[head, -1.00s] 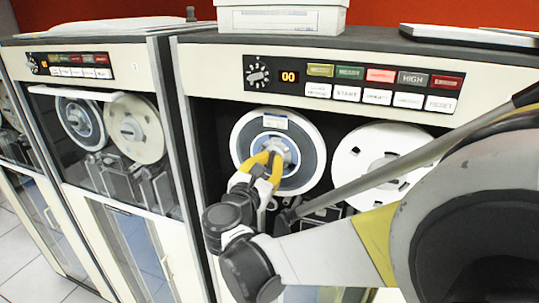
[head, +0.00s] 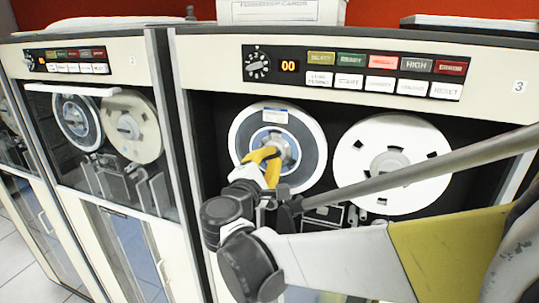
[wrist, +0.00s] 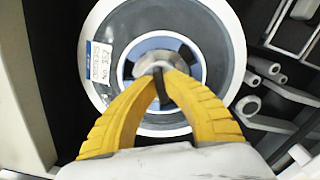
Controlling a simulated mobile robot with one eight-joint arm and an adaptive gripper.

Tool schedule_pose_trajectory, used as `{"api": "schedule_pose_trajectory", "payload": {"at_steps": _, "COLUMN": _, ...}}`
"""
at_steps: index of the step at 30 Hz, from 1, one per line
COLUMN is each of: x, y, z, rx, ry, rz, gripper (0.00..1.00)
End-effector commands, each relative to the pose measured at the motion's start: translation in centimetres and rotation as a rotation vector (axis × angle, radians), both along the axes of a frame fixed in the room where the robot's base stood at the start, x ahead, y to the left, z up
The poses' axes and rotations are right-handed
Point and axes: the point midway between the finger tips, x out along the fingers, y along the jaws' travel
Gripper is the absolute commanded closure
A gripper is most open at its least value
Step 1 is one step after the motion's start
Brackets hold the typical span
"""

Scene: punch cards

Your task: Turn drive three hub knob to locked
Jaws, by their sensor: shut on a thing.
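Drive three (head: 497,88) is the near right cabinet, with a "3" plate on its upper right. Its left reel (head: 243,126) is grey and white with a blue ring and a label. The silver hub knob (head: 284,148) is at the reel's centre. My gripper (head: 271,156) has yellow fingers, shut on the knob's dark grip bar. In the wrist view the fingertips (wrist: 160,78) meet over the bar, and the round silver knob (wrist: 155,60) shows just beyond them. The fingers hide part of the knob, and I cannot read any lock marking.
A white second reel (head: 393,188) is right of the hub reel. A control panel (head: 357,72) with a dial and buttons runs above both. Another tape drive (head: 113,128) stands to the left. My arm crosses the lower right.

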Motion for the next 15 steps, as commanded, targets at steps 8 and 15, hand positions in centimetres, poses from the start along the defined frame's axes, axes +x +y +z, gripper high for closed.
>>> {"api": "schedule_pose_trajectory", "payload": {"at_steps": 8, "x": -0.01, "y": -0.06, "z": -0.17, "rx": 0.217, "ry": -0.08, "rz": 0.0, "gripper": 1.0}}
{"api": "schedule_pose_trajectory", "payload": {"at_steps": 15, "x": 0.0, "y": -0.05, "z": -0.19, "rx": 0.347, "ry": -0.127, "rz": 0.0, "gripper": 1.0}}
